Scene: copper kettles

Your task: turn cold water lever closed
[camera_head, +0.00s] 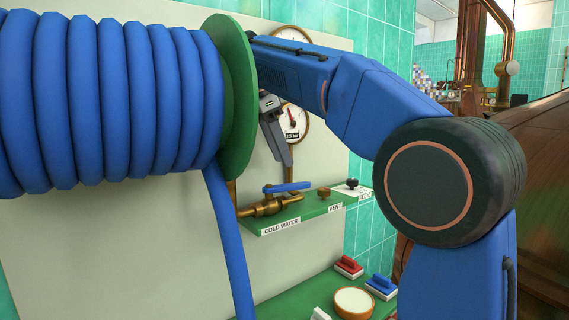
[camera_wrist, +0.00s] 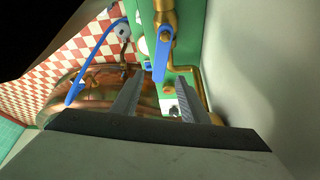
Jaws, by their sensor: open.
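The blue cold water lever (camera_head: 287,187) sits on a brass valve (camera_head: 268,207) above the "COLD WATER" label, on a green shelf. The lever lies roughly along the pipe. The lever (camera_wrist: 161,58) also shows in the wrist view, with its free end between the fingertips in the picture. In the wrist view my gripper (camera_wrist: 160,77) is open with two grey fingers apart. I see no clear contact with the lever.
A blue hose reel (camera_head: 110,95) with a green disc (camera_head: 236,95) stands close on the left; its hose hangs down beside the valve. A gauge (camera_head: 292,125) is on the wall behind. Brushes (camera_head: 348,266) lie on a lower shelf.

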